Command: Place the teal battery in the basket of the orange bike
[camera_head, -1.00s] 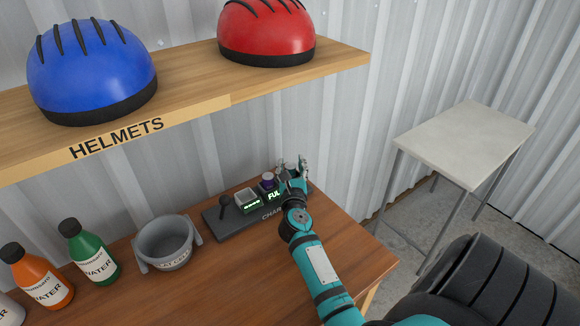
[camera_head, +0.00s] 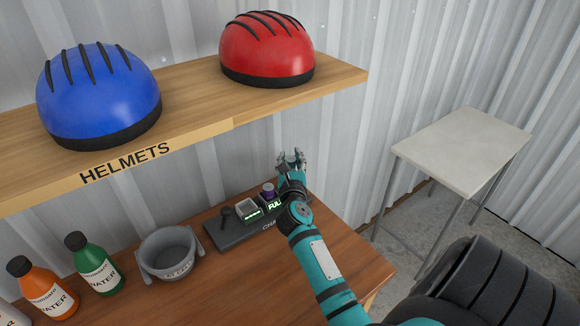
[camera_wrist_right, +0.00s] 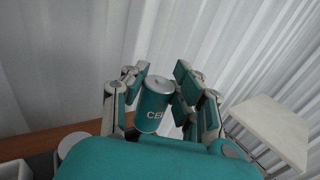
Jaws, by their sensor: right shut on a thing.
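The teal battery (camera_wrist_right: 154,108), with a grey top and white lettering, stands between the fingers of my right gripper in the right wrist view. My right gripper (camera_head: 291,160) is shut on it, above the right end of the dark charger (camera_head: 222,241) on the wooden bench. In the head view I cannot make out the battery among the teal fingers. The orange bike and its basket are not in view. My left gripper is not in view.
A purple battery (camera_head: 268,190) sits in the charger. A grey cup (camera_head: 168,253), a green bottle (camera_head: 95,264) and an orange bottle (camera_head: 42,286) stand to the left. The helmet shelf (camera_head: 190,121) overhangs the bench. A pale table (camera_head: 462,149) stands right.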

